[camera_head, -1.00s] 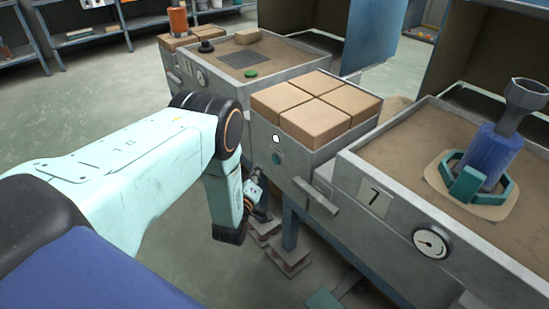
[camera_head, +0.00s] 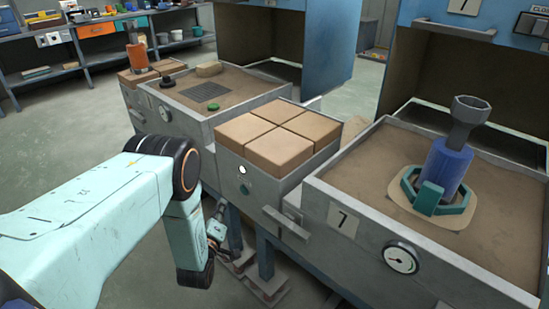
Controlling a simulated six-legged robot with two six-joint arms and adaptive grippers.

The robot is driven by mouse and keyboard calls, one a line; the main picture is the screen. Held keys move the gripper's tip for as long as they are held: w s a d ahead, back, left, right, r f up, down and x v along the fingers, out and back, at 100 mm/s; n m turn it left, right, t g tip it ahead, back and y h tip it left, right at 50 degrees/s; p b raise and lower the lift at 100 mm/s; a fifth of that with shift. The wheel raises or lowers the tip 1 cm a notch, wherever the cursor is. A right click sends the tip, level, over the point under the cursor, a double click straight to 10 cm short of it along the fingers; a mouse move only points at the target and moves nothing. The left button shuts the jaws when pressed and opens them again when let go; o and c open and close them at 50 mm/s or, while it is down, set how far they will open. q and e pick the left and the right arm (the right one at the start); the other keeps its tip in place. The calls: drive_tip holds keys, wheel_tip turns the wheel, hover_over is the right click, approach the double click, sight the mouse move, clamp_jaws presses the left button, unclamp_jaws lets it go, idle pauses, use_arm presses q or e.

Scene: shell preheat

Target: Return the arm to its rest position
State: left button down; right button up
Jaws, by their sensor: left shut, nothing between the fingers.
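My left arm (camera_head: 85,230) comes in from the left, pale mint with a dark elbow joint banded in orange. Its forearm hangs down in front of the grey bench. My left gripper (camera_head: 217,232) is small and partly hidden beside the forearm, low in front of the bench's legs. It is shut and empty, apart from the bench top and everything on it. My right gripper is not in view.
The sand-filled bench (camera_head: 340,180) marked 7 holds a blue cylinder with a grey cup (camera_head: 446,165) in a green ring clamp (camera_head: 430,199). Tan bricks (camera_head: 285,135) sit beside it. Shelves (camera_head: 90,62) line the back left. Floor at left is clear.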

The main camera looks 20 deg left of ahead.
use_arm(q)
drive_tip(key=s+d+f+m+g+h, duration=0.1)
drive_tip(key=s+d+f+m+g, duration=0.25)
drive_tip(key=s, duration=0.35)
drive_tip(key=s+d+f+m+g+h+p, duration=0.1)
drive_tip(key=s+d+f+m+g, duration=0.2)
drive_tip(key=s, duration=0.4)
drive_tip(key=s+d+f+m+g+h, duration=0.1)
drive_tip(key=s+f+m+g, duration=0.1)
drive_tip(key=s+f+g, duration=0.4)
drive_tip(key=s+d+r+m+g+p, duration=0.1)
drive_tip(key=s+d+r+m+g, duration=0.1)
drive_tip(key=s+r, duration=0.4)
drive_tip(key=s+d+r+m+g+h+p, duration=0.1)
drive_tip(key=s+d+r, duration=0.3)
drive_tip(key=s, duration=0.8)
wheel_tip(320, 180, up, 2)
drive_tip(key=shift+r+m+g, duration=0.1)
drive_tip(key=shift+m+g, duration=0.45)
drive_tip(key=shift+d, duration=0.1)
idle(3.0)
